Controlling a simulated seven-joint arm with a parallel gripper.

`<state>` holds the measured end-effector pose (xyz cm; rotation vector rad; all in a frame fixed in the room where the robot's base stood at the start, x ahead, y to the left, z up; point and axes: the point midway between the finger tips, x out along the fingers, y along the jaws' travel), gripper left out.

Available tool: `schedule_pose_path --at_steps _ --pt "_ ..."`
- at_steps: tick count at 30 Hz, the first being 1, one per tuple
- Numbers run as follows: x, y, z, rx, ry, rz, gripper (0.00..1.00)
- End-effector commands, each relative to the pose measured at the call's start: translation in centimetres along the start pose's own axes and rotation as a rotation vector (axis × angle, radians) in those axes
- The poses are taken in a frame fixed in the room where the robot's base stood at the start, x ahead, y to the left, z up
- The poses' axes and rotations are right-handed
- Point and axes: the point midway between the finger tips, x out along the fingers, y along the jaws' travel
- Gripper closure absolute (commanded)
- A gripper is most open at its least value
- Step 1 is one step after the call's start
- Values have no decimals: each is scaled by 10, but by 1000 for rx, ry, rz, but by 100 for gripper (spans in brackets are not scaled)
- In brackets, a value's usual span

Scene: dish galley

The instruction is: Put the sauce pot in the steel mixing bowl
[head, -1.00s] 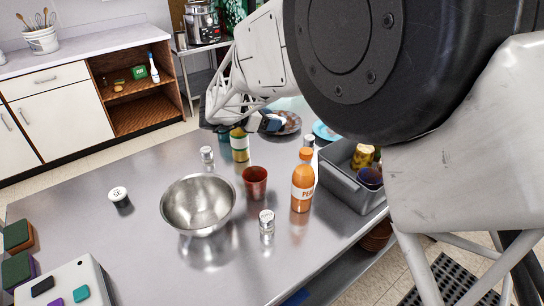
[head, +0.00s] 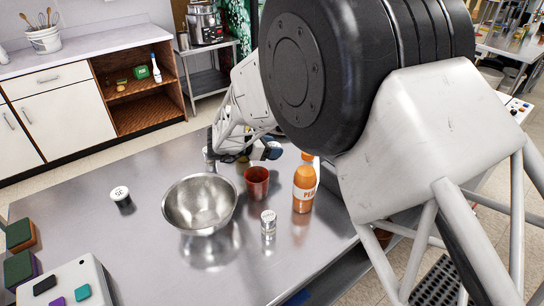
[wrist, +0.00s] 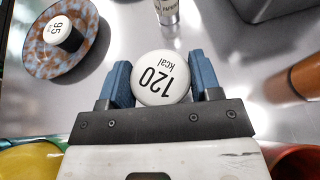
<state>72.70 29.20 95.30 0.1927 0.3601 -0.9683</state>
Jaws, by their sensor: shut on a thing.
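My gripper (wrist: 160,78) is shut on a round white-lidded pot (wrist: 162,80) marked "120 kcal", which I take as the sauce pot. The blue fingers press on its two sides. In the head view my gripper (head: 260,153) is over the far part of the steel table, and the pot cannot be made out there. The steel mixing bowl (head: 200,204) stands upright and looks empty, nearer the camera and left of my gripper. The bowl does not show in the wrist view.
A red cup (head: 257,182) stands between bowl and orange bottle (head: 304,190). A clear shaker (head: 268,222) and a dark white-topped pot (head: 120,197) flank the bowl. In the wrist view, a speckled plate (wrist: 38,70) holds a pot marked "95" (wrist: 59,30).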

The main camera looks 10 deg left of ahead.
Motion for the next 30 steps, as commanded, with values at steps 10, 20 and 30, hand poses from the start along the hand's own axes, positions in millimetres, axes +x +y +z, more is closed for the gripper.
schedule_pose_path --at_steps 10,20,30 --pt "10 0 -24 -2 -1 -1 66" --pt "15 0 -36 0 -1 0 66" --pt "16 0 -38 0 0 0 36"
